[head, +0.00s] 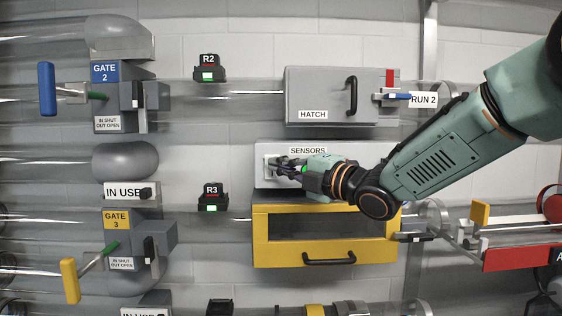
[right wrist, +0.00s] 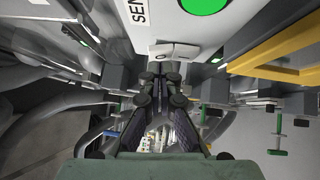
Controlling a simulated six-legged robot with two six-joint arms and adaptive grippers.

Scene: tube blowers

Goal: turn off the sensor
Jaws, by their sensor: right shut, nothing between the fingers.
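The grey sensors box (head: 262,180) is on the wall in the middle of the head view, with a "SENSORS" label (head: 307,151) on top. A light switch plate (head: 269,163) sits at its left part. My right gripper (head: 279,164) is shut and empty, with its fingertips at the switch plate, partly hiding it. In the right wrist view the closed fingers (right wrist: 160,70) point at a small pale plate (right wrist: 174,50). A lit green lamp (right wrist: 205,4) is on the box there. I cannot tell whether the fingertips touch the switch. My left gripper is not in view.
A yellow-framed drawer or window (head: 325,255) is just below the box. A grey hatch (head: 318,90) with a black handle is above. The R2 (head: 209,68) and R3 (head: 212,198) units show green lights at left. Gate levers stand further left.

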